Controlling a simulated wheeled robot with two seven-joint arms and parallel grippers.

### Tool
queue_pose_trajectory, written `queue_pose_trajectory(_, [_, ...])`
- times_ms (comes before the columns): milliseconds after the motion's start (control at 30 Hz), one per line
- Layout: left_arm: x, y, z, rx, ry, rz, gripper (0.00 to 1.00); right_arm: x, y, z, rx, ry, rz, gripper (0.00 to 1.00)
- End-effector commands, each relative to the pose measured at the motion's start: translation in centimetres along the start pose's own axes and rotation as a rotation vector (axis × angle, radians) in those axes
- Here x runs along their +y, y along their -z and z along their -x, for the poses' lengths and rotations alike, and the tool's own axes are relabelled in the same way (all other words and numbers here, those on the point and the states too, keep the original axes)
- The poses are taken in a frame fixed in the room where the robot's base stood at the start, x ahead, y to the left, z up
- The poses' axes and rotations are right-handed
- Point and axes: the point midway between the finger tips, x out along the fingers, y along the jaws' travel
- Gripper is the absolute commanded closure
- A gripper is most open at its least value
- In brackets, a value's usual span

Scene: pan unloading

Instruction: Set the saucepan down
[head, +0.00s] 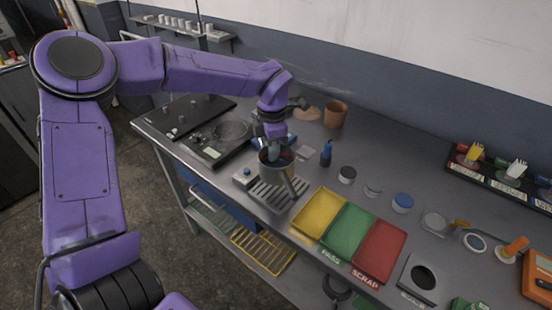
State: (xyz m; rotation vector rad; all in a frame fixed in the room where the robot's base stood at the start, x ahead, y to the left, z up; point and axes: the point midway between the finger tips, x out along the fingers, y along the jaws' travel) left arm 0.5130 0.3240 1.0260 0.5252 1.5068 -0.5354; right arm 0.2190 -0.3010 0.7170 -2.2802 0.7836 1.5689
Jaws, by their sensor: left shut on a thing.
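The saucepan (267,171) is a small grey pot with a dark inside, near the middle of the head view. Its handle (290,188) slants down towards the viewer. My left gripper (273,153) comes down from above and is shut on the saucepan at its rim; the fingertips are partly hidden. The saucepan is over or on the back of a grey slatted rack (266,194); I cannot tell whether its base touches. My right gripper is not in view.
A dark hob (203,132) lies left of the saucepan. Yellow (318,212), green (348,231) and red (380,250) trays lie to the right. A blue bottle (326,154), a terracotta pot (335,114) and several small jars stand behind and right.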

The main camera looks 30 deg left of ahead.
Motion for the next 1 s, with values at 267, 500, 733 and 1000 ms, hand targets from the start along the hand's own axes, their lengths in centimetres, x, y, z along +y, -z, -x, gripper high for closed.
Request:
queue_pose_trajectory(267, [0.2,-1.0,-3.4,0.001,0.001,-0.001,1.0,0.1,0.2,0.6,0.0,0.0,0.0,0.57])
queue_pose_trajectory(500, [0.3,-1.0,-4.2,-0.002,-0.001,-0.001,1.0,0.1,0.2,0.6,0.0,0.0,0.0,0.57])
queue_pose_trajectory(733, [0.2,-1.0,-4.7,-0.001,0.0,0.0,1.0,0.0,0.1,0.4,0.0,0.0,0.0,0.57])
queue_pose_trajectory(1000, [0.2,-0.9,-5.5,0.0,0.0,-0.001,1.0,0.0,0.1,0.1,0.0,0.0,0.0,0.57])
